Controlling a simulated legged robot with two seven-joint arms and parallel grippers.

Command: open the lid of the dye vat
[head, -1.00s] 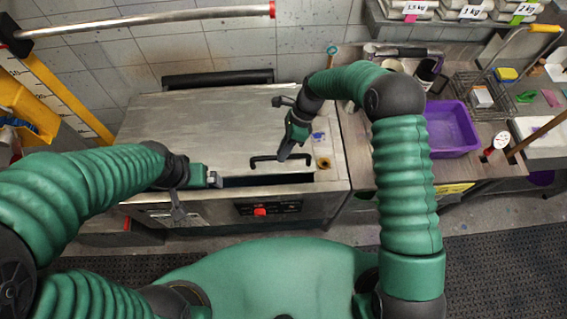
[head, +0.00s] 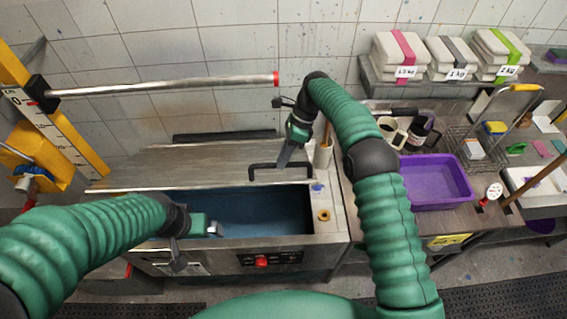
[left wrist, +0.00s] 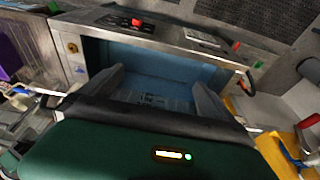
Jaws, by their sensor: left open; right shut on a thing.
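The dye vat (head: 220,265) stands in front of me, with a red knob on its front panel. Its metal lid (head: 190,162) is tilted up and back, and blue dye or a blue inside (head: 265,212) shows below it. My right gripper (head: 283,163) is shut on the black lid handle (head: 262,172) at the lid's front edge. My left gripper (head: 213,230) is open and empty at the vat's front rim, left of the middle. In the left wrist view its fingers (left wrist: 160,85) spread over the blue opening (left wrist: 165,62).
A metal rail (head: 165,86) runs along the wall above the lid. A purple tub (head: 436,182) and a wire basket (head: 470,150) stand on the counter at right. A yellow measuring post (head: 60,125) stands at left.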

